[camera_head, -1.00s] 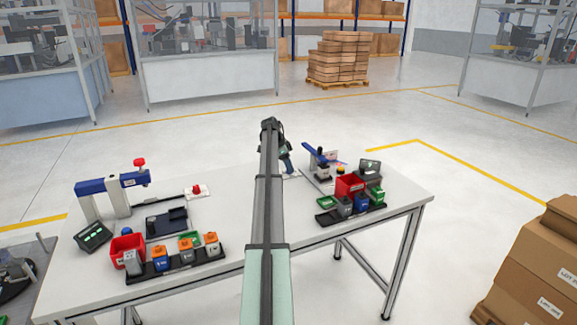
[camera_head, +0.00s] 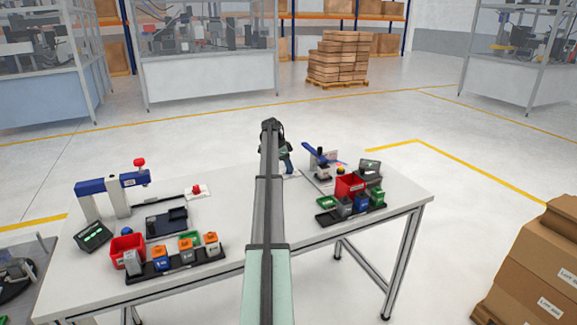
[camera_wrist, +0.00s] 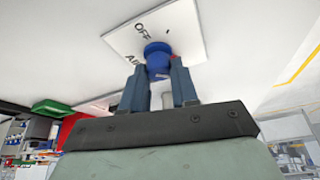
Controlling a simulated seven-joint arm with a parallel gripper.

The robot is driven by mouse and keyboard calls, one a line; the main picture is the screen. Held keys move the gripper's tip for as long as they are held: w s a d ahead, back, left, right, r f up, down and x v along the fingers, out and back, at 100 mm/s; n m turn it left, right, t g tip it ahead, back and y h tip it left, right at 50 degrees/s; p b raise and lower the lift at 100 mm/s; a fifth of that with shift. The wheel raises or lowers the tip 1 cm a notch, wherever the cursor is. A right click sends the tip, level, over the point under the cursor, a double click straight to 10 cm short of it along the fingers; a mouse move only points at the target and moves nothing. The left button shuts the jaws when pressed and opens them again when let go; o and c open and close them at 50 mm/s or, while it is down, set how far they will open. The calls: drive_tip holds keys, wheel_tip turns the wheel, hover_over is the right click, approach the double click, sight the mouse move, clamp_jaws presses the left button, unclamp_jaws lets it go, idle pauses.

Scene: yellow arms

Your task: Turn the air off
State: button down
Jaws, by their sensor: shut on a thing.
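The blue air knob (camera_wrist: 158,57) sits on a white plate (camera_wrist: 188,28) printed with "OFF" and a partly hidden word starting with "A" in the wrist view. My gripper (camera_wrist: 158,76) has its two blue-grey fingers on either side of the knob and is shut on it. In the head view my gripper (camera_head: 287,163) is at the far middle edge of the table, mostly behind my own arm. The knob cannot be made out there.
The white table (camera_head: 215,285) holds a blue-and-white press (camera_head: 113,188) and a red bin (camera_head: 127,247) at left. At right stand a blue-handled device (camera_head: 322,162) and another red bin (camera_head: 349,186). In the wrist view, a green tray (camera_wrist: 50,107) lies at left.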

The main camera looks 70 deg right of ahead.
drive_tip(key=shift+n, duration=0.3)
drive_tip(key=n+h, duration=0.1)
drive_tip(key=n, duration=0.2)
drive_tip(key=shift+s+a+t, duration=0.1)
drive_tip(key=shift+a+t, duration=0.05)
drive_tip(key=shift+t, duration=0.25)
drive_tip(key=n, duration=0.2)
drive_tip(key=n+t+h, duration=0.1)
drive_tip(key=n, duration=0.2)
drive_tip(key=shift+t, duration=0.3)
drive_tip(key=n+t, duration=0.1)
drive_tip(key=n, duration=0.3)
drive_tip(key=shift+s+n+t, duration=0.1)
drive_tip(key=shift+n+t, duration=0.2)
drive_tip(key=shift+t, duration=0.1)
drive_tip(key=n+t, duration=0.1)
drive_tip(key=n, duration=0.3)
drive_tip(key=shift+n+t, duration=0.3)
drive_tip(key=shift+t, duration=0.1)
drive_tip(key=c, duration=0.9)
unclamp_jaws()
drive_tip(key=shift+o, duration=0.2)
